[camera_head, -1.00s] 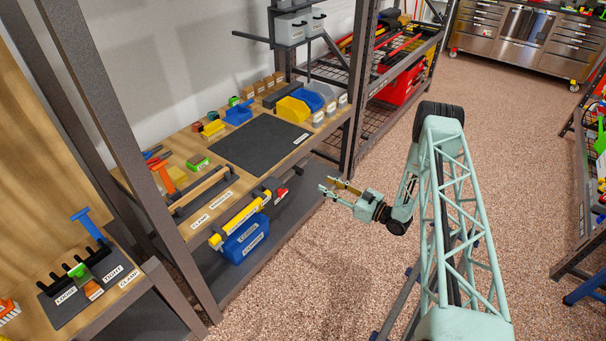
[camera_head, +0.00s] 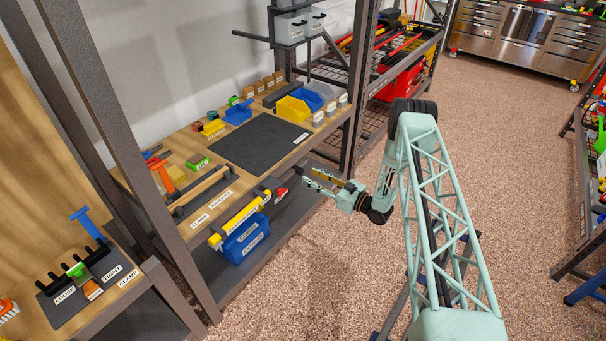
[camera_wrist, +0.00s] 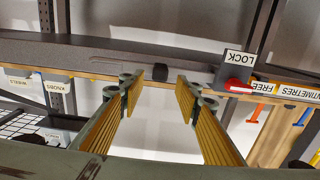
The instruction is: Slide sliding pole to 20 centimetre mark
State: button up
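A long yellow ruler-like bar (camera_head: 240,219) runs along the bench's front edge. A dark section and a red lever (camera_head: 281,191) are at its right end. I cannot tell clearly in this view which part is the sliding pole. In the wrist view the red lever (camera_wrist: 238,86) lies by the LOCK (camera_wrist: 239,65) and FREE labels, with a partly cut-off CENTIMETRES label (camera_wrist: 297,93). A small black knob (camera_wrist: 160,72) shows between the fingertips, apart from them. My gripper (camera_head: 309,177) is open and empty, right of the lever; it also shows in the wrist view (camera_wrist: 160,84).
A blue bin (camera_head: 243,243) sits on the lower shelf under the yellow bar. A dark mat (camera_head: 261,144) and a wooden clamp bar (camera_head: 205,190) lie on the bench. A dark shelf upright (camera_head: 357,110) stands behind my gripper. The floor in front is clear.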

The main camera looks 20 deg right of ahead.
aim_at(303, 172)
jog(key=shift+x, duration=2.75)
grip_shut()
